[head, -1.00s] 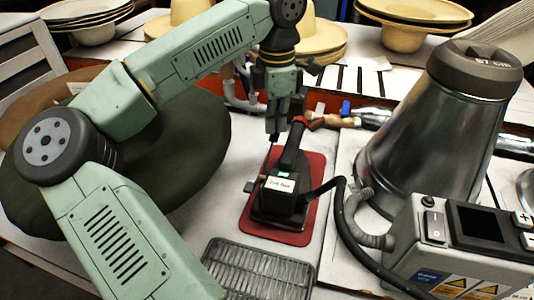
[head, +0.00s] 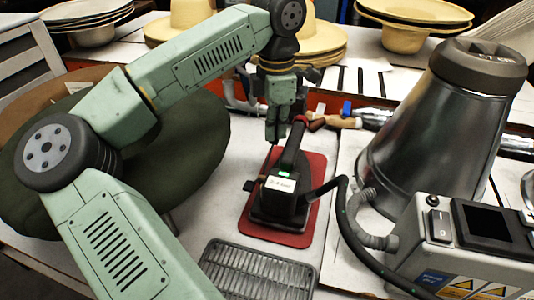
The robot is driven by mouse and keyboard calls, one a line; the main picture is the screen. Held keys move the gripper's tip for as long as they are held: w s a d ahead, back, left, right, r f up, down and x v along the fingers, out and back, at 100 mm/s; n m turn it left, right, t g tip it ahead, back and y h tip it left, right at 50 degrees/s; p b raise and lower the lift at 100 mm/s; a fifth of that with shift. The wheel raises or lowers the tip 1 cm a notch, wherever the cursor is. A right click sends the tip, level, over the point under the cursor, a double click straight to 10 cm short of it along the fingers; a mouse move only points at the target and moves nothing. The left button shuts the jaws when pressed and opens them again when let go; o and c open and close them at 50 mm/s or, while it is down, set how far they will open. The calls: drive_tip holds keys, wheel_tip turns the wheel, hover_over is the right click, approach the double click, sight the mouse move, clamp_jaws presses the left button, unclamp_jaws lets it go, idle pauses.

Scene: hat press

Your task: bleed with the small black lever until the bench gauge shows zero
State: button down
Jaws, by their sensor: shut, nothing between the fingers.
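My gripper (head: 272,135) points down in the middle of the head view, behind the black handheld iron (head: 280,200) and close to the left of its upright handle. Its fingers look shut and empty; I cannot tell whether they touch anything. A small black tab (head: 250,186) sticks out at the left of the iron; I cannot tell whether it is the bleed lever. A pipe run with a blue valve handle (head: 346,108) lies behind, partly hidden by my gripper. I cannot make out a bench gauge or its reading in this view.
The iron stands on a red mat (head: 311,215), its black hose (head: 342,215) curving right. A metal grate (head: 258,270) lies in front. A metal cone (head: 430,140) and a control box (head: 465,240) crowd the right. Hats stand at the back and left.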

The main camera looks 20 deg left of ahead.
drive_tip(key=shift+f, duration=0.2)
drive_tip(key=shift+r, duration=0.1)
drive_tip(key=shift+r+p, duration=2.35)
drive_tip(key=shift+r, duration=1.15)
